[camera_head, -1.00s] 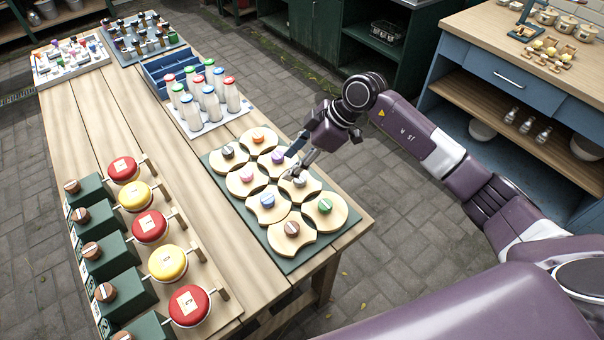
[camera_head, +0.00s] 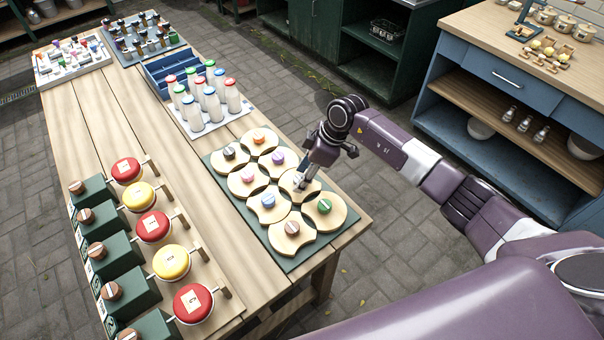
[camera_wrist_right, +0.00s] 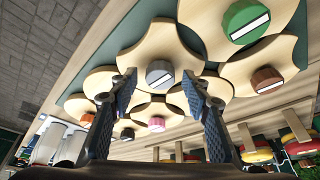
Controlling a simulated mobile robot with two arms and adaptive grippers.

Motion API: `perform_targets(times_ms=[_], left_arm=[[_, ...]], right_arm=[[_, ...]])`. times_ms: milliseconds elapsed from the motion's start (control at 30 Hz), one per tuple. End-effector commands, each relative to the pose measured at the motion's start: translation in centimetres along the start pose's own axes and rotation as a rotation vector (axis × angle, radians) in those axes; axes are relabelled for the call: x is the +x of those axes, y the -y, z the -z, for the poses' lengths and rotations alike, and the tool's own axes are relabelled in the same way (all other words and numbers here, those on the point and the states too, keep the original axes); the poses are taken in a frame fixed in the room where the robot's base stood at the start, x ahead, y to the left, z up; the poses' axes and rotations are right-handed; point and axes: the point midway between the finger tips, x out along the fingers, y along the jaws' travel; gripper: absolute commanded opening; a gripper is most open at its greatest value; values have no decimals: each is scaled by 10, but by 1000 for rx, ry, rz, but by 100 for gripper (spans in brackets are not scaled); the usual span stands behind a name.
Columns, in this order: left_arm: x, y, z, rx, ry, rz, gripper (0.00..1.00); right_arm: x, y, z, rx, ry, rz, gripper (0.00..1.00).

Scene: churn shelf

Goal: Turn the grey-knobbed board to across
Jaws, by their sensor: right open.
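The grey-knobbed board (camera_head: 311,187) is a pale wooden piece with scooped sides on the right side of a dark green base (camera_head: 287,263). My right gripper (camera_head: 301,183) points down over it and partly hides its knob in the head view. In the right wrist view the grey knob (camera_wrist_right: 160,73) shows a pale stripe running roughly left to right. The open fingers (camera_wrist_right: 159,78) stand one on each side of the knob, with gaps visible. I cannot tell how far above the board they are. My left gripper is not in view.
Neighbouring boards with a green knob (camera_head: 324,206), blue knob (camera_head: 267,200), brown knob (camera_head: 291,227) and purple knob (camera_head: 277,158) sit close around. Milk bottles (camera_head: 212,98) stand behind. Red and yellow discs (camera_head: 171,262) line the left. Bare table lies between.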

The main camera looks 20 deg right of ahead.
Motion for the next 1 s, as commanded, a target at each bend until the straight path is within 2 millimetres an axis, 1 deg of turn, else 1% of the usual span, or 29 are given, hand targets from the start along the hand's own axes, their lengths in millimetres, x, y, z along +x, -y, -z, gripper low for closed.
perform_targets(times_ms=[100, 400, 467, 500, 767, 1000], left_arm=[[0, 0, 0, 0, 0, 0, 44], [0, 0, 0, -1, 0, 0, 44], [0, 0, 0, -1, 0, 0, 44], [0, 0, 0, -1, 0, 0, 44], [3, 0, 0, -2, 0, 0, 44], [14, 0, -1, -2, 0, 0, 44]], right_arm=[[0, 0, 0, 0, 0, 0, 44], [0, 0, 0, 0, -1, 0, 11], [0, 0, 0, 0, -1, 0, 4], [0, 0, 0, 0, -1, 0, 2], [0, -1, 0, -29, -2, 12, 2], [1, -3, 0, -149, -2, 59, 2]])
